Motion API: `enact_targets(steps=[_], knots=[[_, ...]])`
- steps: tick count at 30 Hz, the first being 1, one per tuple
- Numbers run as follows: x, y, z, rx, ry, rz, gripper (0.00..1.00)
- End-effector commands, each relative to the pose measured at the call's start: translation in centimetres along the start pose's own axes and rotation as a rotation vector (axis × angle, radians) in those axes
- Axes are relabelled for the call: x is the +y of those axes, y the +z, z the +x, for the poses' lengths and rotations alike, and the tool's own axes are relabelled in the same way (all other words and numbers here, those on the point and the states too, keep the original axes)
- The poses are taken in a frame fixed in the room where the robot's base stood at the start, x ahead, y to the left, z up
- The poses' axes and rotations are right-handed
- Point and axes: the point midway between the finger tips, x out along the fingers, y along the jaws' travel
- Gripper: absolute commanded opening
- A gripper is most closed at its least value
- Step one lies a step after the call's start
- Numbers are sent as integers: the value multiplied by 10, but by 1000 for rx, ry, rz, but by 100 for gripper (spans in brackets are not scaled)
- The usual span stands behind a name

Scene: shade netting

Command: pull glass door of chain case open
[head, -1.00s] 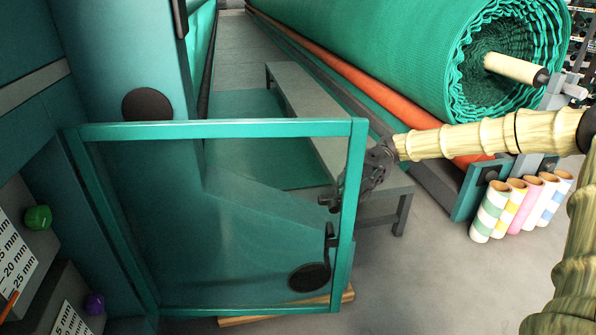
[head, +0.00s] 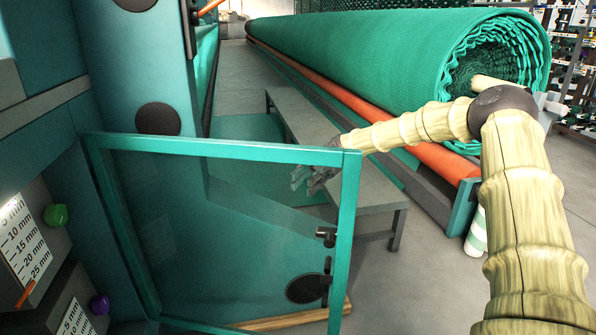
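The glass door (head: 347,205) of the chain case has a teal frame and stands swung out from the case on the left. A dark handle or latch piece (head: 326,237) sits at its right edge, below the middle. My gripper (head: 300,178) is behind the door, seen through the glass near its upper right corner. Its two fingers look apart and empty, pointing left. It is off the handle, above and left of it. Whether it touches the glass or frame I cannot tell.
The case's inside (head: 35,235) shows thickness labels and a green knob (head: 56,215). A grey bench (head: 370,197) stands just behind the door. A big green netting roll (head: 400,60) lies beyond it. The floor (head: 420,290) right of the door is clear.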

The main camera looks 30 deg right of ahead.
Motion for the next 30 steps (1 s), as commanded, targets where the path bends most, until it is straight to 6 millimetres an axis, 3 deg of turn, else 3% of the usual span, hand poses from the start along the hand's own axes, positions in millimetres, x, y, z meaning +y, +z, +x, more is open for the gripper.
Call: enact_targets(steps=[3,30], knots=[[2,2,-9,3,9,-1,34],[47,7,-28,6,6,0,34]])
